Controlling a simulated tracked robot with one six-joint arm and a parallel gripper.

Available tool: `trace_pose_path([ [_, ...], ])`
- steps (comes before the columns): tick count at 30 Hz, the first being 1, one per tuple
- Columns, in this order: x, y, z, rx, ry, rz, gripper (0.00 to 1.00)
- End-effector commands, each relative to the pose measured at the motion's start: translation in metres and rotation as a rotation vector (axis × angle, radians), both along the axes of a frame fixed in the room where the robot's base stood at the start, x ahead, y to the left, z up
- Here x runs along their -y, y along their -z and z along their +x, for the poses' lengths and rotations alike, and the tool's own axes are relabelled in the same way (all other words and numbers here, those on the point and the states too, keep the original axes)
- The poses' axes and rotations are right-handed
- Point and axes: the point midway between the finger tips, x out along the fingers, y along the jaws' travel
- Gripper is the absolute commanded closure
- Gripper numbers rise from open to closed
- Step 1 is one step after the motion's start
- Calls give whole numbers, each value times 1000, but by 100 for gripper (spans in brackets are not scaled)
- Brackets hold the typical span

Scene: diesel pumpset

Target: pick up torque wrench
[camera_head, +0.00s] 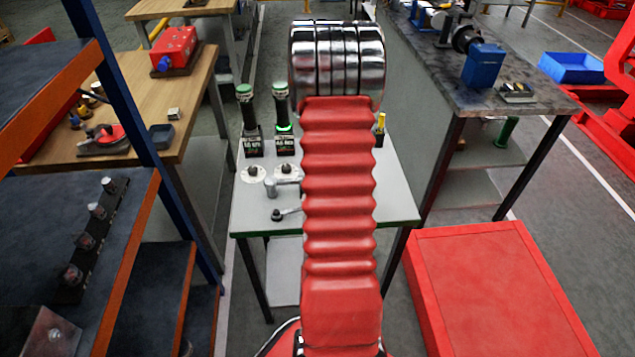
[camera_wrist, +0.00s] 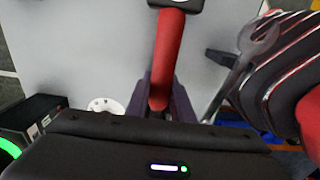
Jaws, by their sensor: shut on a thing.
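My gripper (camera_wrist: 163,92) shows in the wrist view, with its dark fingers closed on either side of a red handle. This red handle, which I take to be the torque wrench (camera_wrist: 166,50), runs up from the fingers to a black end at the top edge. In the head view my red arm hides my gripper and most of this tool. A chrome spanner (camera_wrist: 245,65) slants to the right of the fingers in the wrist view, apart from them.
The small grey table (camera_head: 395,200) carries two green-topped black devices (camera_head: 247,120) on the left, white discs (camera_head: 252,174) and two metal tools (camera_head: 285,213). A blue-orange shelf stands left, a grey bench (camera_head: 510,100) right, and a red box (camera_head: 490,290) lower right.

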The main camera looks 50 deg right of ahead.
Motion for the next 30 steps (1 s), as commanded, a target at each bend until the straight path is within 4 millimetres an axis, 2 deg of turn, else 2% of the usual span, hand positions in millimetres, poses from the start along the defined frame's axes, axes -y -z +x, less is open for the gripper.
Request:
trace_pose_path([
  [8,1,-10,1,3,0,-3,100],
  [24,1,-89,1,3,0,-4,100],
  [30,1,-101,0,2,0,-2,100],
])
